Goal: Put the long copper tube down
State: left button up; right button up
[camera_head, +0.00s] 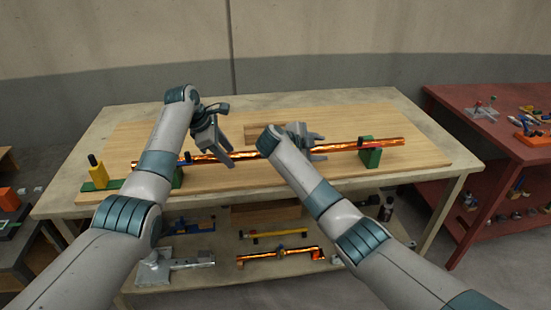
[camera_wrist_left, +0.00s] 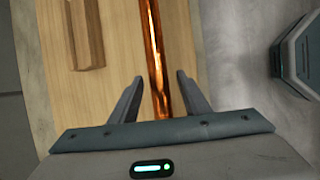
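The long copper tube (camera_head: 235,155) lies across the wooden board, over a green block (camera_head: 370,157) at the right and another green block (camera_head: 177,178) at the left. It appears to rest on both. My left gripper (camera_head: 222,148) is at the left half of the tube. In the left wrist view, the tube (camera_wrist_left: 155,45) runs between its two open fingers (camera_wrist_left: 158,82), with a gap on each side. My right gripper (camera_head: 319,147) is at the tube right of its middle. Its fingers look apart, one on each side of the tube. Part of the tube is hidden behind my right wrist.
A wooden block (camera_head: 262,128) lies behind the tube. A yellow and green piece with a black knob (camera_head: 98,174) stands at the board's left edge. A lower shelf holds tools and fittings. A red table (camera_head: 490,122) with small parts stands at the right. The board's front is clear.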

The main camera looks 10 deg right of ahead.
pick_arm(q)
jog(key=o, duration=0.8)
jog(key=shift+f, duration=0.1)
pick_arm(e)
jog(key=shift+w+f, duration=0.1)
jog(key=shift+w, duration=0.05)
pick_arm(q)
jog(key=v, duration=1.2)
pick_arm(e)
jog(key=o, duration=0.8)
